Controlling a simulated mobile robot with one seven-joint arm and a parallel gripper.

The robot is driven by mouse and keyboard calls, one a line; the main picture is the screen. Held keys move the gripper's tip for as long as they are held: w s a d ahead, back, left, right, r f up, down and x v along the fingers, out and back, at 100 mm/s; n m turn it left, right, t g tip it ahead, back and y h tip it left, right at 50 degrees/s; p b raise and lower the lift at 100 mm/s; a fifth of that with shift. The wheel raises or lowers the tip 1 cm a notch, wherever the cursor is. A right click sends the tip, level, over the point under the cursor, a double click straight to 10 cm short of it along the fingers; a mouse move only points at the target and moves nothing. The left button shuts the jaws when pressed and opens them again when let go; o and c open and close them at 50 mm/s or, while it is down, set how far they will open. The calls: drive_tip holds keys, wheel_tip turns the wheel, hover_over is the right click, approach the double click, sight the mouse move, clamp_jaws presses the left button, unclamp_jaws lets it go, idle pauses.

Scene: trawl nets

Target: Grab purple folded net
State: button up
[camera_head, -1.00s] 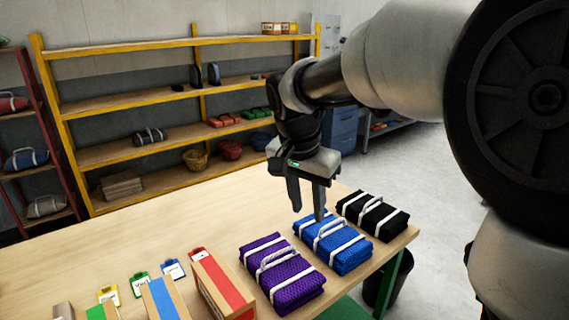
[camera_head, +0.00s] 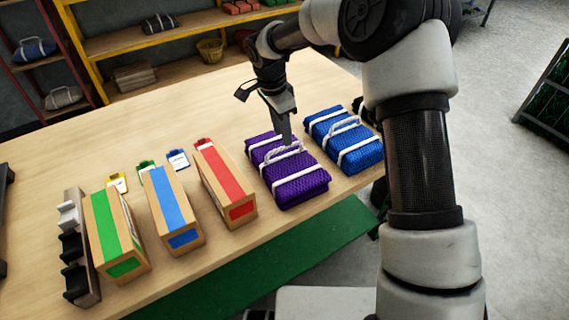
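The purple folded net (camera_head: 300,187) lies on the table with two white straps and a grey carry handle on top. My gripper (camera_head: 286,138) points down at the far part of the purple net, and its fingertips are close to the handle. The fingers show nearly edge-on, so their gap is hidden. I cannot tell whether they touch the handle. The blue folded net (camera_head: 360,157) lies just right of the purple one.
Boxes with red (camera_head: 222,168), blue (camera_head: 168,205) and green (camera_head: 112,225) bands stand left of the nets. Small clipboards lie behind them. A black-and-white holder (camera_head: 75,250) stands at the far left. The table behind is bare. My arm covers the area right of the blue net.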

sight(284, 147)
drive_tip(key=f, duration=0.5)
drive_tip(key=w+f, duration=0.1)
drive_tip(key=f, duration=0.1)
drive_tip(key=shift+d+f, duration=0.3)
clamp_jaws()
drive_tip(key=shift+w+r, duration=0.1)
drive_tip(key=shift+r, duration=0.05)
idle(1.0)
